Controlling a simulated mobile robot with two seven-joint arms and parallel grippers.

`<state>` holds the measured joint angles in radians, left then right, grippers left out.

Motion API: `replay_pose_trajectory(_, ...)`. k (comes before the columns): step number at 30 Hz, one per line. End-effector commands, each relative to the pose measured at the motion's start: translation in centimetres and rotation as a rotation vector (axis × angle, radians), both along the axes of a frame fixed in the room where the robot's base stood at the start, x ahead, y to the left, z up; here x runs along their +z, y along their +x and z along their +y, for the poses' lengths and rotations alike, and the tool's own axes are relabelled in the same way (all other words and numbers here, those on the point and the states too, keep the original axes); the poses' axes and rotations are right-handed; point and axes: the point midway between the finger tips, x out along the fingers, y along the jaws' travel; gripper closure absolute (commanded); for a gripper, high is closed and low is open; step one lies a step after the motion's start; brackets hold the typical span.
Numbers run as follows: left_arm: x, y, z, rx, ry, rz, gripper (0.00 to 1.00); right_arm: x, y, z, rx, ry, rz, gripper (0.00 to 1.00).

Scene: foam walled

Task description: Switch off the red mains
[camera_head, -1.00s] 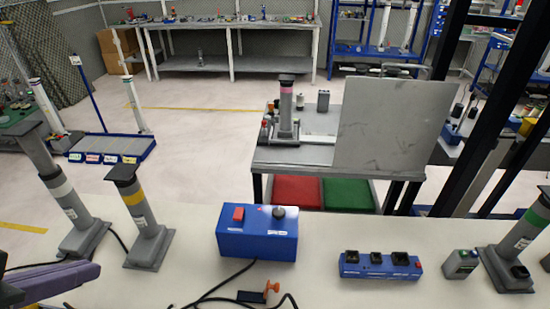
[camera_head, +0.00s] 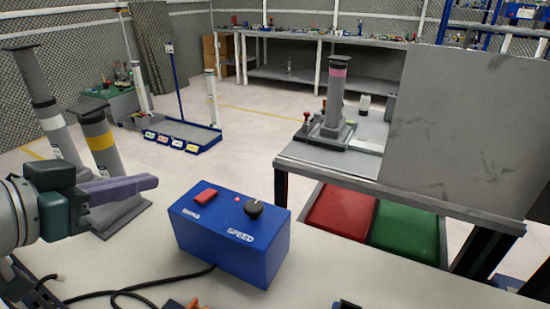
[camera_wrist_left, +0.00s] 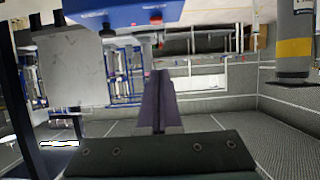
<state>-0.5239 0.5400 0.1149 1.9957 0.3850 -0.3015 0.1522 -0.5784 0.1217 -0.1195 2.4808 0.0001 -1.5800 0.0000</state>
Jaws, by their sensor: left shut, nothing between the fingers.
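A blue control box (camera_head: 232,245) stands on the pale bench in the head view. On its top are a red mains rocker switch (camera_head: 206,196), a small red light (camera_head: 238,199) and a black speed knob (camera_head: 254,208). I cannot tell the switch's position. My left gripper (camera_head: 152,182) is shut and empty, its purple fingers pointing at the box from the left, apart from the switch. In the left wrist view the shut fingers (camera_wrist_left: 158,76) point towards the box (camera_wrist_left: 125,12), which shows at the top edge. My right gripper is not in view.
Grey posts with a yellow band (camera_head: 100,142) and a white band (camera_head: 52,123) stand left, behind my left gripper. A black cable (camera_head: 130,290) lies on the bench. Beyond is a grey table with a large grey panel (camera_head: 460,130), above red and green trays (camera_head: 340,212).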

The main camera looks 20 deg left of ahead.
Motion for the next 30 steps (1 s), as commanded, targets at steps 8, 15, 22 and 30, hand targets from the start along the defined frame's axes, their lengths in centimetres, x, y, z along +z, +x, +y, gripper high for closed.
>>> replay_pose_trajectory(8,-0.2,0.4,-0.1,0.000,-0.001,0.002,1.00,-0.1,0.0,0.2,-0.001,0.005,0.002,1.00)
replay_pose_trajectory(15,-1.6,3.6,-0.3,0.001,-0.002,-0.002,1.00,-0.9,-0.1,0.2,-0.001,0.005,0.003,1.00)
replay_pose_trajectory(22,-3.5,7.8,-0.6,0.001,-0.002,0.000,1.00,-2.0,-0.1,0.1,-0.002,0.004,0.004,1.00)
replay_pose_trajectory(30,-6.8,8.7,-0.7,0.000,0.000,0.006,1.00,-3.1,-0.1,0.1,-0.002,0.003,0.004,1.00)
